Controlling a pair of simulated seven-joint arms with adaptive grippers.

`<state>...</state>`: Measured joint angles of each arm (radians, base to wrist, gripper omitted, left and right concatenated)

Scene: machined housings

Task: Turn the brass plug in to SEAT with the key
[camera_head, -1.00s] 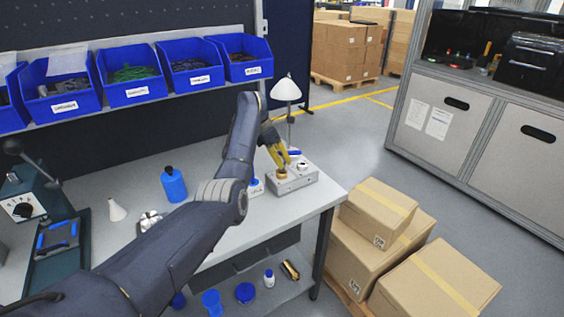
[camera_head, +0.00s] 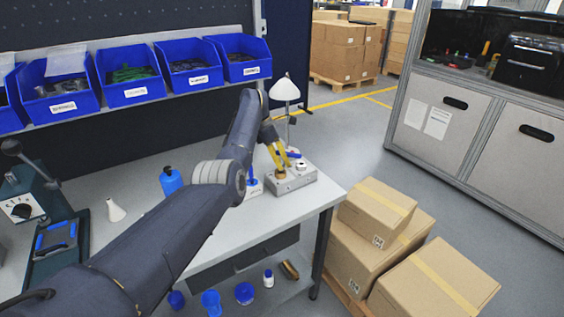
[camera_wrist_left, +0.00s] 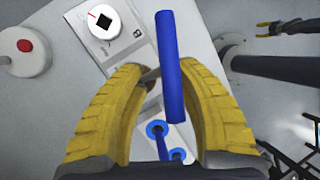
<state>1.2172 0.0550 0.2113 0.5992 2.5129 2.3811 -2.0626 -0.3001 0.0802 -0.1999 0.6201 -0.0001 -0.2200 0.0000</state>
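A T-shaped key has a blue bar handle (camera_wrist_left: 170,70), which lies between the yellow fingers of my left gripper (camera_wrist_left: 165,80) in the left wrist view. A short grey shank shows beside the bar; its lower end is hidden. The fingers stand apart, with a gap between the left finger and the bar. In the head view my left gripper (camera_head: 281,160) points down over the grey housing (camera_head: 300,184).
A small blue-topped stand (camera_head: 254,188) is left of the housing. A white lamp (camera_head: 285,90) stands behind it. Cartons (camera_head: 378,210) stand right of the bench.

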